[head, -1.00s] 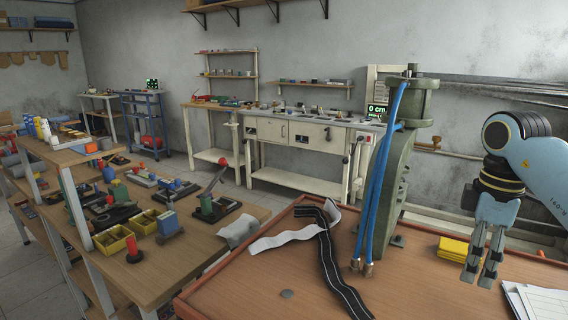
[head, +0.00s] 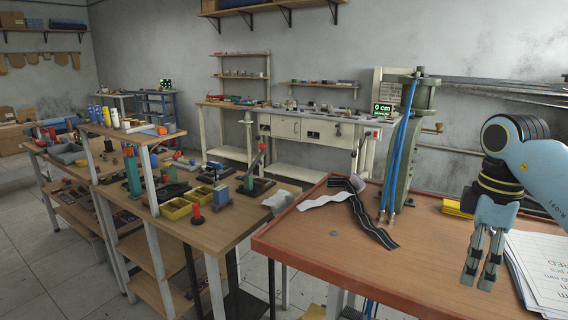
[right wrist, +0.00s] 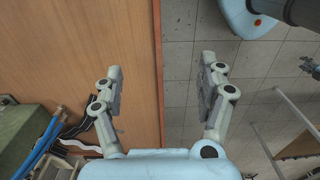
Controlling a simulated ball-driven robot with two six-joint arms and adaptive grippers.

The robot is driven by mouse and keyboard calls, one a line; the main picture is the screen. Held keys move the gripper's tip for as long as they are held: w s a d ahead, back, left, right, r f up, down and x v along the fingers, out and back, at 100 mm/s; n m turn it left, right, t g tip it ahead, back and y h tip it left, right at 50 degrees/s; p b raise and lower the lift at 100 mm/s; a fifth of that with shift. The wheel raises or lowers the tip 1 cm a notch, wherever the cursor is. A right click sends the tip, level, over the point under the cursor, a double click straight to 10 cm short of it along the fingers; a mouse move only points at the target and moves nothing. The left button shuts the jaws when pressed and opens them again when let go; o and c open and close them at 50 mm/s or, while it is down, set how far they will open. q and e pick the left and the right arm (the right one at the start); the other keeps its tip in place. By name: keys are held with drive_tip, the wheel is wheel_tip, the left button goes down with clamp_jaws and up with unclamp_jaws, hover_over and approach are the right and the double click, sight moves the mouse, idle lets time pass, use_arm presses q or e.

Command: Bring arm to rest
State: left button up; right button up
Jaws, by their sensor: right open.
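My right arm comes in from the right in the head view. Its gripper (head: 483,262) points down at the right side of the wooden table (head: 330,262), apart from anything I can see it touch. In the right wrist view the gripper (right wrist: 160,85) has its two fingers spread wide with nothing between them. The table edge (right wrist: 158,75) runs below, between the fingers, with tiled floor to its right. My left gripper does not show in the head view.
A green pneumatic press (head: 408,150) with blue hoses stands at the table's back. A black-and-white strip (head: 375,225), yellow pads (head: 453,208) and white papers (head: 545,265) lie on the table. A cluttered workbench (head: 235,228) stands to the left. The table's front middle is clear.

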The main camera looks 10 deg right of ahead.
drive_tip(key=s+a+f+g+y+b, duration=0.2)
drive_tip(key=s+a+f, duration=0.3)
drive_tip(key=f, duration=0.5)
drive_tip(key=s+a+f+g+y+b, duration=0.1)
drive_tip(key=s+a+f+y+b, duration=0.3)
drive_tip(key=f, duration=0.5)
drive_tip(key=s+a+f+m+t+y+b, duration=0.4)
drive_tip(key=a+f+t+y, duration=0.35)
drive_tip(key=a+f, duration=0.65)
drive_tip(key=s+d+f+m+t+h+b, duration=0.1)
drive_tip(key=s+d+f+m+t+h, duration=0.3)
drive_tip(key=f, duration=0.5)
drive_tip(key=s+d+f+m+t+h+b, duration=0.1)
drive_tip(key=s+d+f+m+h, duration=0.2)
drive_tip(key=s+d+f+h, duration=0.35)
drive_tip(key=s+d+f+g+h, duration=0.2)
drive_tip(key=s+f+g, duration=0.2)
drive_tip(key=s, duration=0.5)
drive_tip(key=s+d+f+n+g+h, duration=0.1)
drive_tip(key=s+d+f+g, duration=0.1)
drive_tip(key=s+f+g, duration=0.2)
drive_tip(key=s+f, duration=0.3)
drive_tip(key=s, duration=0.3)
drive_tip(key=shift+d+f+g+h, duration=0.15)
drive_tip(key=shift+d+g+h, duration=0.2)
drive_tip(key=shift+h, duration=0.05)
